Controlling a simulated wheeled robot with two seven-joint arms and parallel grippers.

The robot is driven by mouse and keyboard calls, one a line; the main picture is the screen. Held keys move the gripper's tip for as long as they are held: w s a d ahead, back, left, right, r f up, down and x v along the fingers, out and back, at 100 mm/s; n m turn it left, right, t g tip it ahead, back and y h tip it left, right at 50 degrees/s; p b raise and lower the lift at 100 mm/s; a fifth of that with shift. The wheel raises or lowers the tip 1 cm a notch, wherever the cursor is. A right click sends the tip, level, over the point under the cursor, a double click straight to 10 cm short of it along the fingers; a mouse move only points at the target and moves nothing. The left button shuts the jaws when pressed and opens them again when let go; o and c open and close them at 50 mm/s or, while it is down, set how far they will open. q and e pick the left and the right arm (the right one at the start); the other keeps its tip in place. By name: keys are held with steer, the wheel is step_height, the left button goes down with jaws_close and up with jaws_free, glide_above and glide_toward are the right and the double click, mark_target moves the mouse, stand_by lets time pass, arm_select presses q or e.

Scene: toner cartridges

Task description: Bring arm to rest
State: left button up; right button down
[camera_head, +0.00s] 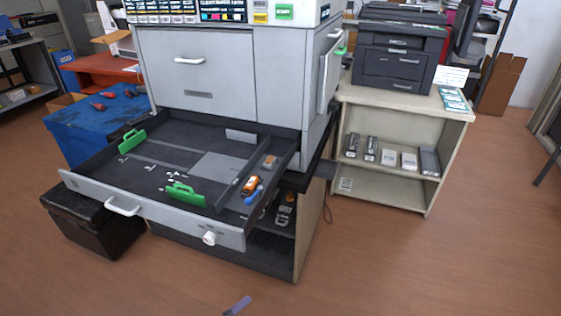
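A beige shelf (400,100) on the right holds a black printer (398,55) and several cartridge-like items. A black box (95,222) stands left of the drawer. Floor is clear at right.

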arm_select(q)
steer(key=s+a+f+n+g+y, duration=0.35)
steer(key=s+a+f+n, duration=0.2)
steer(key=s+f, duration=0.35)
steer(key=s+a+f+n+g+y, duration=0.2)
steer(key=s+a+f+n+y, duration=0.35)
steer(key=s+f, duration=0.4)
steer(key=s+a+n+g, duration=0.1)
steer(key=s+g, duration=0.1)
steer(key=s, duration=0.4)
steer(key=s+a+f+n+g+y, duration=0.1)
steer(key=s+g, duration=0.1)
steer(key=s, duration=0.4)
steer(key=s+a+f+n+g, duration=0.1)
steer(key=s+g, duration=0.1)
steer(key=s, duration=0.5)
steer(key=shift+f+n, duration=0.15)
steer(key=shift+n, duration=0.15)
steer(key=shift+g+y, duration=0.25)
steer(key=shift+y, duration=0.05)
